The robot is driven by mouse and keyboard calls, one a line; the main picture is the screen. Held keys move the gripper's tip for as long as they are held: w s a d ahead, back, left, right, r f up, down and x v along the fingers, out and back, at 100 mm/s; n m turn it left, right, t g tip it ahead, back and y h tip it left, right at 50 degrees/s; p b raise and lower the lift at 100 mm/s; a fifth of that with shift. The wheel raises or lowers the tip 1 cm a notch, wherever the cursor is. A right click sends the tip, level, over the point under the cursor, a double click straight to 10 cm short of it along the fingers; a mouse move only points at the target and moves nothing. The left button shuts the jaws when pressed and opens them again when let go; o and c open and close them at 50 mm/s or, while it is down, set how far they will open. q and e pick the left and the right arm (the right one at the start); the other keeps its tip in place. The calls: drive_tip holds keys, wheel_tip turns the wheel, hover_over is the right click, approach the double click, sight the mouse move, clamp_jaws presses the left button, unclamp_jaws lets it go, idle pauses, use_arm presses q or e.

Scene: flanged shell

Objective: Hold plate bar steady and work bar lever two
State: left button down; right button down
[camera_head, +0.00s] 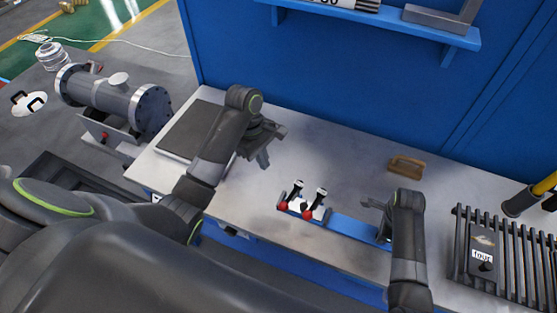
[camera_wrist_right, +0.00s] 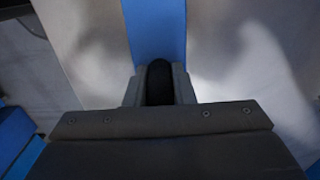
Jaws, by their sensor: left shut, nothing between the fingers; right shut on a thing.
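The blue plate bar (camera_head: 350,226) lies on the grey bench top. Two small levers with black tips stand on its left part, a left lever (camera_head: 297,188) and a right lever (camera_head: 320,195), with red balls at their lower ends. I cannot read which is lever two. My right gripper (camera_head: 381,222) is at the bar's right end. In the right wrist view its fingers are shut on a black grip (camera_wrist_right: 159,82), with the blue bar (camera_wrist_right: 156,30) running away beyond it. My left gripper (camera_head: 265,158) is shut and empty, above the bench, up and left of the levers, touching neither.
A dark flat plate (camera_head: 188,132) lies at the bench's left. A brown handle-like block (camera_head: 406,166) lies behind the bar. A slatted rack (camera_head: 516,262) stands at right. A grey flanged shell (camera_head: 112,98) is at far left. A blue wall (camera_head: 300,75) closes the back.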

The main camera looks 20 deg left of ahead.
drive_tip(key=c, duration=1.1)
unclamp_jaws()
drive_tip(key=shift+c, duration=0.2)
